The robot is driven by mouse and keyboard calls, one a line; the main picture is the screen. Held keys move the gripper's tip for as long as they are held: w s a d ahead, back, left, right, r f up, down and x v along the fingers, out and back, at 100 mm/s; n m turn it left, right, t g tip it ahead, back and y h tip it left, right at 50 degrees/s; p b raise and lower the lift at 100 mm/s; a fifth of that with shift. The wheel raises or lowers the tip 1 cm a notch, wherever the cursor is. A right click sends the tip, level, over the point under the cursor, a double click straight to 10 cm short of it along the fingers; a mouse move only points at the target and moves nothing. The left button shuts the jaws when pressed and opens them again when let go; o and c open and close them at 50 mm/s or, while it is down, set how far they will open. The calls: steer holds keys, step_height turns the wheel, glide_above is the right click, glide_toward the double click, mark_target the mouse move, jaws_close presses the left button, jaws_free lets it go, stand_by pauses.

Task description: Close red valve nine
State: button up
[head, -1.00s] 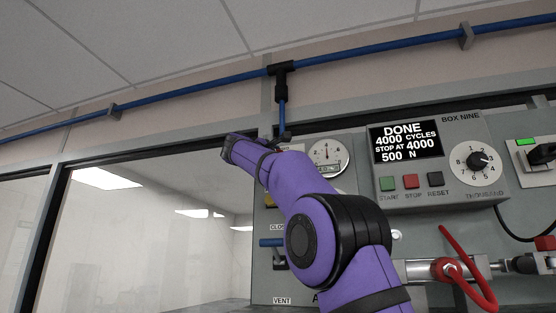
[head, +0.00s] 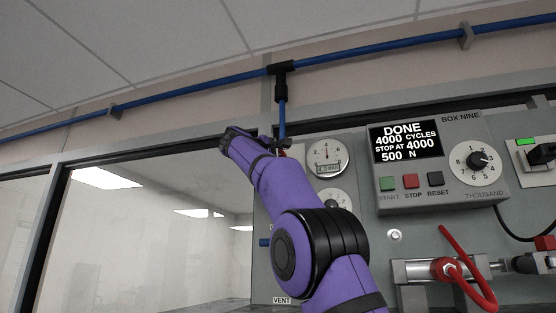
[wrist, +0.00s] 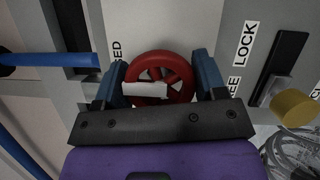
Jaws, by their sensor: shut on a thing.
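The red valve (wrist: 160,62) is a round handwheel with spokes, seen in the wrist view, with a plain white tag (wrist: 145,89) across its lower left. My gripper (wrist: 162,66) has one blue finger at each side of the wheel and is shut on it. In the head view my purple arm covers most of the valve, and only a small bit of red shows by the arm's upper end. The fingers cannot be made out there. A label ending in "ED" stands left of the wheel, and "LOCK" stands to its right.
A yellow knob (wrist: 293,108) on a latch is right of my gripper in the wrist view. A blue pipe (head: 282,119) drops behind my arm's upper end. Gauges (head: 327,157), a control box (head: 435,160) reading DONE and a red hose (head: 470,275) are to the right.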

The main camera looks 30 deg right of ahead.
steer(key=o, duration=0.9)
steer(key=v, duration=1.1)
